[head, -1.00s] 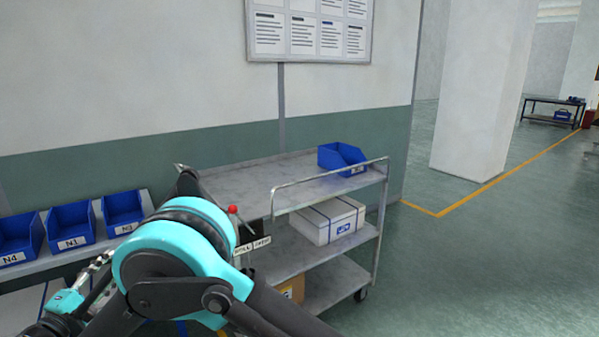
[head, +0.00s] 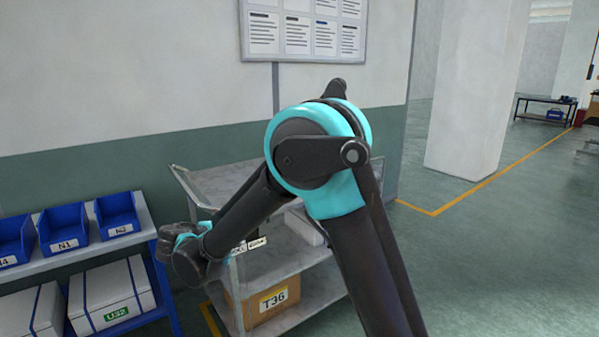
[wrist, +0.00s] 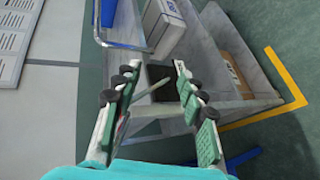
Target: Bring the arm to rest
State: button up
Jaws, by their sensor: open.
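My gripper (wrist: 155,75) is open in the wrist view, its two green-padded fingers apart with nothing held between them. Past the fingers, the grey cart (wrist: 240,45) appears sideways, with the cart's shelves behind and to the right of the fingertips. In the head view, my arm is raised and bent in front of the cart (head: 208,186), covering much of its top shelf. The forearm slopes down to the left, and the gripper's fingers cannot be made out there.
A cardboard box labelled T36 (head: 272,304) sits on the cart's lower shelf. Left is a rack with blue bins (head: 64,228) above and white boxes (head: 113,297) below. A notice board (head: 303,30) hangs on the wall. The floor (head: 490,270) to the right is clear.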

jog(key=s+d+f+m+g+y, duration=0.1)
jog(key=d+f+m+g, duration=0.15)
jog(key=d, duration=1.05)
jog(key=s+d+f+m+g, duration=0.2)
jog(key=d+m+g, duration=0.1)
jog(key=d, duration=0.9)
jog(key=s+d+f+m+g+y, duration=0.1)
jog(key=s+d+f+m, duration=0.3)
jog(key=s, duration=0.5)
jog(key=s+d+f+m+g+y, duration=0.1)
jog(key=s+d+f+m+y, duration=0.3)
jog(key=s+d, duration=0.4)
jog(key=shift+s+d, duration=0.35)
jog(key=shift+d, duration=0.2)
jog(key=shift+f, duration=0.1)
